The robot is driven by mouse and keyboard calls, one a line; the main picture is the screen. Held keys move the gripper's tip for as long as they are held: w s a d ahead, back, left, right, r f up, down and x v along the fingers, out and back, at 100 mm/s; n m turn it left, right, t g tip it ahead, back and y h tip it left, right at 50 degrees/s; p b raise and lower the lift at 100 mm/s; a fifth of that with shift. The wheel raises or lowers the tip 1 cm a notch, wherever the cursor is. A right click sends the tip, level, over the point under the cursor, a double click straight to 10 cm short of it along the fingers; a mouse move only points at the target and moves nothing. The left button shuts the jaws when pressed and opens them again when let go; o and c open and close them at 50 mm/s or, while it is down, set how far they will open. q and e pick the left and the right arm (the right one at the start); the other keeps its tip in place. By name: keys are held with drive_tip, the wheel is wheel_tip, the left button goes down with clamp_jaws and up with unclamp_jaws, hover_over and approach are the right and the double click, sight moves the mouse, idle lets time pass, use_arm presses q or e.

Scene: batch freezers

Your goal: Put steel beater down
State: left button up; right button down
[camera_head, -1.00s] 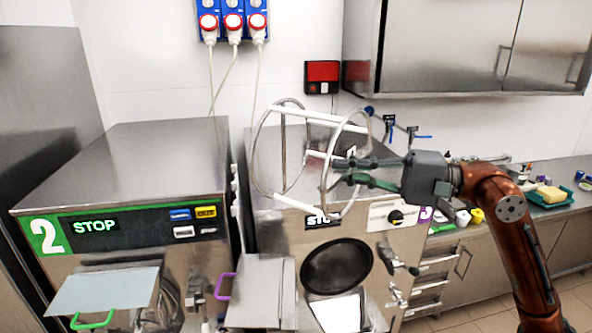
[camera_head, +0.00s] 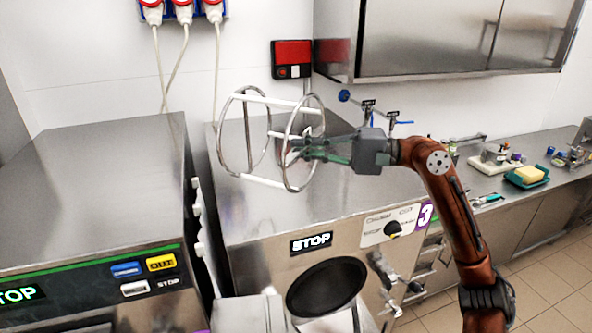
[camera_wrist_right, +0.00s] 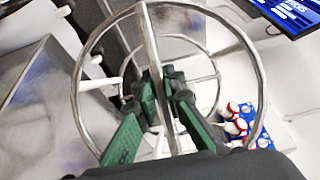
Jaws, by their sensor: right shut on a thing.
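The steel beater (camera_head: 263,181) is a cage of two metal rings joined by white bars. My right gripper (camera_head: 301,152) is shut on a bar of the ring nearer my arm and holds the beater over the top of machine 3 (camera_head: 345,198). In the right wrist view the green fingers (camera_wrist_right: 168,92) close around the metal bar across the beater's ring (camera_wrist_right: 88,50). I cannot tell from the head view whether the beater touches the machine's top. My left gripper is not in view.
Another freezer (camera_head: 100,190) stands left of machine 3, with a narrow gap between. A steel wall cabinet (camera_head: 430,40) hangs above right. Behind the machine are taps with blue handles (camera_head: 345,96). A counter (camera_head: 530,195) at right carries a green tray (camera_head: 527,180) and small items.

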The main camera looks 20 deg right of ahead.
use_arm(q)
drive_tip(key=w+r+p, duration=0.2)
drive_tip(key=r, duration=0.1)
use_arm(e)
drive_tip(key=w+d+f, duration=0.2)
drive_tip(key=w+f, duration=0.5)
drive_tip(key=f, duration=0.3)
drive_tip(key=shift+w, duration=0.15)
drive_tip(key=shift+f, duration=0.1)
drive_tip(key=shift+f, duration=0.1)
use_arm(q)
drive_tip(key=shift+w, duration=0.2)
use_arm(e)
drive_tip(key=c, duration=2)
unclamp_jaws()
